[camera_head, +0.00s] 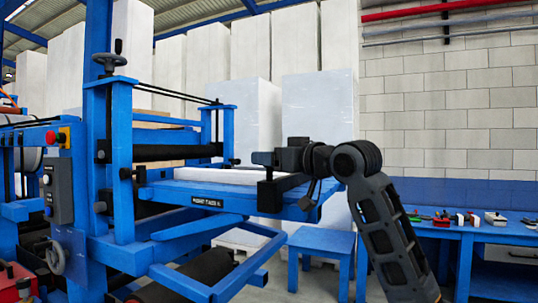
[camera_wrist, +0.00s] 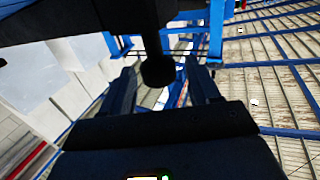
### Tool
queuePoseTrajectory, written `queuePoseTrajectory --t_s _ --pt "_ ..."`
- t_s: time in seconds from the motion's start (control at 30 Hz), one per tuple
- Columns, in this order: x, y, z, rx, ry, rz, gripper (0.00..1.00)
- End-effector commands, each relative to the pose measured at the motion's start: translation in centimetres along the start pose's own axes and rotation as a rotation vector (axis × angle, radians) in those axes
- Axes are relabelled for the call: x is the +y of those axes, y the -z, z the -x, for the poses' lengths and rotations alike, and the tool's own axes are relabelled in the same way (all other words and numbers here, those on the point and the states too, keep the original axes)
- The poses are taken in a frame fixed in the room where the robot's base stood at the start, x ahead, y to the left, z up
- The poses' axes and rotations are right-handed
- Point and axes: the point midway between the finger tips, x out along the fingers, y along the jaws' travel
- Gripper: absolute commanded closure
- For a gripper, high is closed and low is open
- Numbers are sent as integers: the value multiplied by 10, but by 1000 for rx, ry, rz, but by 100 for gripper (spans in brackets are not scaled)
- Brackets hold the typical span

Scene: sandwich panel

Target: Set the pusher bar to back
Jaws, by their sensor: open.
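My gripper (camera_head: 262,158) is above the bar, pointing left toward the machine. In the wrist view its two fingers stand apart with a gap between them (camera_wrist: 161,88). A dark rod with a round black knob (camera_wrist: 158,71) shows in that gap. I cannot tell whether the fingers touch it, or whether it belongs to the bar.
The blue machine frame with rollers and a handwheel (camera_head: 109,60) stands at left. A control box (camera_head: 58,185) is on its side. A blue stool (camera_head: 320,239) is below the table's right end. A blue workbench (camera_head: 470,232) with tools stands at right.

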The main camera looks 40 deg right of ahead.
Motion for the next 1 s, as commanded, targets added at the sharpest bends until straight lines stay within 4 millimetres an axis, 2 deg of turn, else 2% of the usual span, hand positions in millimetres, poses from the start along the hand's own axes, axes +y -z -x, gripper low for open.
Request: queuePoseTrajectory --t_s 0.13,0.4,1.0 --pt "0 0 -8 1 0 1 39" --pt "0 0 -10 1 0 1 40" --pt "0 0 -9 1 0 0 97"
